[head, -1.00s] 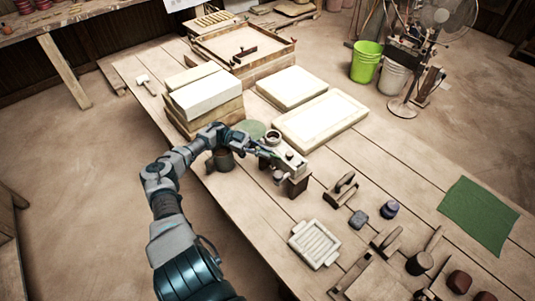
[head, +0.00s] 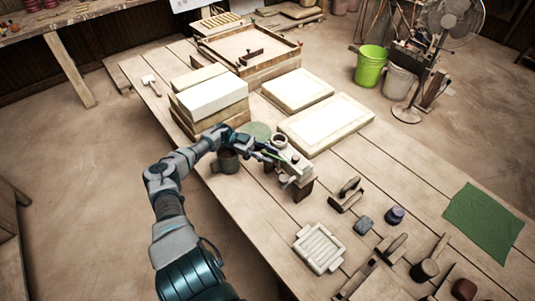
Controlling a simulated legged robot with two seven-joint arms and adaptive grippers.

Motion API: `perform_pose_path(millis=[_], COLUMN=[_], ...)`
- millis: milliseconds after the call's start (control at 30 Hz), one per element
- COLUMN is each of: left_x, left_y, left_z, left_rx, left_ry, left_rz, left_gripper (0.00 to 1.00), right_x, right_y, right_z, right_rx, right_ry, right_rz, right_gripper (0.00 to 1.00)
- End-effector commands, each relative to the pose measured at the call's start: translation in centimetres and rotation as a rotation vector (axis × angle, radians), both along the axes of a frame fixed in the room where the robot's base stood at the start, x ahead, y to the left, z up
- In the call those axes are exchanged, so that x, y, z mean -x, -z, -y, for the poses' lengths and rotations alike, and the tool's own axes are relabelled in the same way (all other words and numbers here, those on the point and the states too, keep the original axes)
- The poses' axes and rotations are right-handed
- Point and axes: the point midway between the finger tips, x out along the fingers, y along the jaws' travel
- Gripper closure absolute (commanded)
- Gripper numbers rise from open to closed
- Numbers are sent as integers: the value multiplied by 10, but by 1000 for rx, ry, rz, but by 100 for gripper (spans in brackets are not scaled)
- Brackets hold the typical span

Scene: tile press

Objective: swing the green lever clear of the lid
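A small press (head: 291,162) with a pale top and a dark wooden base stands near the left edge of the workbench. My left gripper (head: 272,153) is at the press's left side, close to its pale top. Its fingers are small and overlap the press, so I cannot tell whether they are open or shut, or touching. The green lever shows at most as a thin greenish strip by the fingers, and I cannot make out its angle over the lid. My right gripper is not in view.
A dark mug (head: 228,161) stands beside my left forearm. White blocks (head: 213,95) and pale slabs (head: 327,123) lie behind. A white ribbed tray (head: 319,247), hand tools (head: 347,195) and a green cloth (head: 484,219) lie in front and to the right.

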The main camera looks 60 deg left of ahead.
Motion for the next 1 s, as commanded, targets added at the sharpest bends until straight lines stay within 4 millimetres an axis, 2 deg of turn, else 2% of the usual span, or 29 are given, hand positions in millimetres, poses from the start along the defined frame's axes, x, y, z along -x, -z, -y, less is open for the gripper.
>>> perform_pose_path(millis=[167, 500, 600, 1000], left_x=[3, 25, 28, 35], left_y=[4, 2, 2, 1], left_z=[-6, -54, -62, -72], left_rx=[1, 3, 0, 0], left_ry=[-1, -5, -5, 0], left_rz=[-5, 0, 2, -1], left_gripper=[65, 65, 65, 65], right_x=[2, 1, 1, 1], right_y=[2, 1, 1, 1], right_z=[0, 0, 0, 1], right_rx=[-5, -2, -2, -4], right_ry=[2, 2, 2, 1], right_rz=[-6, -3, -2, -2], right_gripper=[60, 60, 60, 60])
